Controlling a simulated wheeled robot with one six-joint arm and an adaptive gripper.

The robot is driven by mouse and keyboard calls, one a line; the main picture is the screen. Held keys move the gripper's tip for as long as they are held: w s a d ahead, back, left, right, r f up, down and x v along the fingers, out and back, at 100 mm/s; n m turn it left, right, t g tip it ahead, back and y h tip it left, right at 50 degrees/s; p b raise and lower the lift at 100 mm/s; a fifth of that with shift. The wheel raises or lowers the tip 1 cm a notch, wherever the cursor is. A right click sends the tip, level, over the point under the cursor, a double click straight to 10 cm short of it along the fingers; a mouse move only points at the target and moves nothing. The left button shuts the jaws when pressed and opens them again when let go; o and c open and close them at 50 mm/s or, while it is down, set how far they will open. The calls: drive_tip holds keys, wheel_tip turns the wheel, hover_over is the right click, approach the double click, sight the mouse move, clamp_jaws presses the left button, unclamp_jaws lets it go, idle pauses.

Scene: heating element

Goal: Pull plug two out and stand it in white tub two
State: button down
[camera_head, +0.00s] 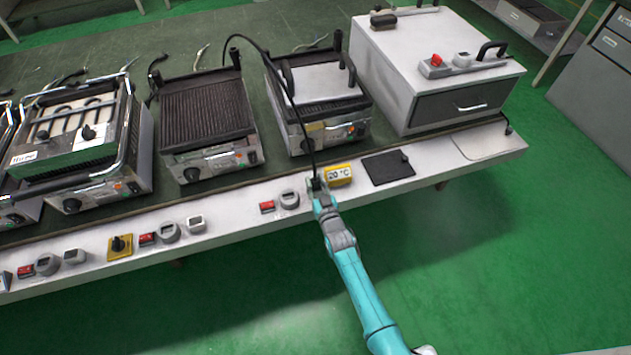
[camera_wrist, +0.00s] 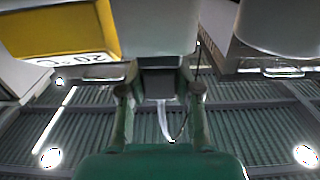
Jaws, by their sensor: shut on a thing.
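My gripper (camera_head: 318,190) is at the front strip of the bench, just left of the yellow 20 °C box (camera_head: 338,174). It is shut on a dark plug (camera_wrist: 160,82), which shows between the fingers in the wrist view. A black cord (camera_head: 290,100) rises from the gripper and arcs back to the ribbed grill (camera_head: 205,105). In the wrist view a pale white body (camera_wrist: 158,22) lies right at the plug's end. I cannot tell whether the plug sits in it or is clear of it. A round white tub (camera_head: 289,199) stands left of the gripper.
A red switch (camera_head: 267,207) is left of the round tub. A black pad (camera_head: 388,167) lies right. A flat-plate grill (camera_head: 318,95) and a white oven (camera_head: 440,75) stand behind.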

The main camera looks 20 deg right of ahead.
drive_tip(key=shift+f, duration=0.9)
drive_tip(key=c, duration=0.7)
unclamp_jaws()
drive_tip(key=shift+s, duration=0.1)
drive_tip(key=s, duration=1.1)
drive_tip(key=shift+s, duration=0.4)
drive_tip(key=shift+s, duration=0.1)
